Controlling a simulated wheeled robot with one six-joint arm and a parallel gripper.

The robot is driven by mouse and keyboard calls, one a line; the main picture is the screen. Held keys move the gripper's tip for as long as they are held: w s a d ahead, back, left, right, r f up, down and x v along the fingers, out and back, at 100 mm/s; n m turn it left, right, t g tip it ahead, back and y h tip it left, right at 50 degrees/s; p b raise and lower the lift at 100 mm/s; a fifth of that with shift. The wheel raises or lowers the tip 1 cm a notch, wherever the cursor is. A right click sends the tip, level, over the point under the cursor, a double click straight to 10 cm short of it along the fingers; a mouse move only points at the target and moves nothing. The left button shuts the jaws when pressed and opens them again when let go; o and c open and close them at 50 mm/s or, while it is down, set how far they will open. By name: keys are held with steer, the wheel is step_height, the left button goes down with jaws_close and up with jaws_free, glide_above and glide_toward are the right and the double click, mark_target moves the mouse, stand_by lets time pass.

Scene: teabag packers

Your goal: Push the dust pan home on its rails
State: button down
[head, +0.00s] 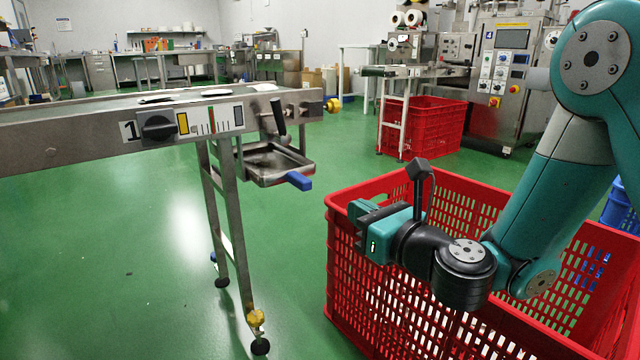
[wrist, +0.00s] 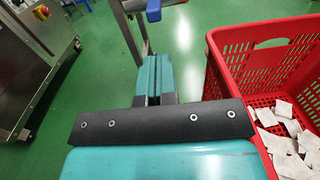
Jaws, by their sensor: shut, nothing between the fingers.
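The dust pan (head: 270,166) is a shallow steel tray under the right end of the conveyor. It sticks out toward the front, with a blue handle (head: 299,181) at its near right corner. The handle also shows at the top of the wrist view (wrist: 153,10). The rails are hard to make out under the belt. My gripper (head: 360,217) is to the right of the handle and lower in the head picture, apart from it. Its teal fingers are together and empty in the wrist view (wrist: 153,75).
The conveyor (head: 70,137) has a dial panel marked 1 and stands on steel legs (head: 232,235). A red crate (head: 345,270) stands below my arm; white teabags (wrist: 285,140) lie in it. Another red crate (head: 435,125) and a packing machine stand behind. Green floor is open at left.

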steer(key=p+x, duration=0.9)
steer(key=shift+w+a+r, duration=0.25)
steer(key=shift+r, duration=0.05)
steer(key=shift+w+a+f+p, duration=0.3)
steer(key=shift+w+a+p, duration=0.1)
steer(key=shift+w+p, duration=0.25)
